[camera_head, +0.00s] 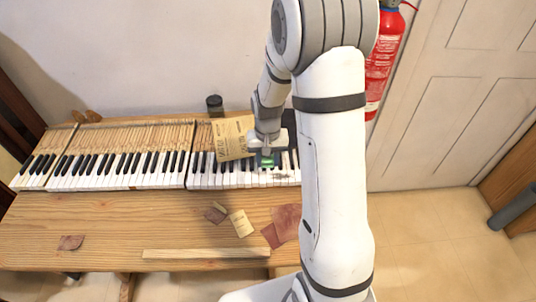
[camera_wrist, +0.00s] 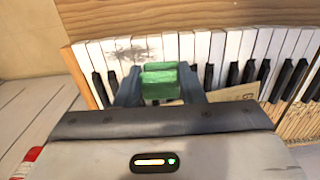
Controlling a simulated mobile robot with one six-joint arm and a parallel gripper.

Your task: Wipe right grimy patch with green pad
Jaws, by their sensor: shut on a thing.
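My gripper (camera_head: 267,160) is over the right part of the piano keyboard and is shut on the green pad (camera_wrist: 160,78). The pad also shows as a small green block in the head view (camera_head: 267,163). A dark grimy patch (camera_wrist: 125,52) lies on the white keys near the keyboard's end block, just left of the pad in the wrist view. In the head view the patch (camera_head: 282,177) is a faint smudge right of the pad, close to my arm. I cannot tell whether the pad touches the keys. My arm hides the keyboard's right end in the head view.
The keyboard (camera_head: 110,172) lies on a wooden bench (camera_head: 110,222). A tan sheet of paper (camera_head: 232,137) leans over the keys left of my gripper, with a dark jar (camera_head: 215,105) behind. Sandpaper pieces (camera_head: 287,220) and a wooden strip (camera_head: 205,254) lie in front.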

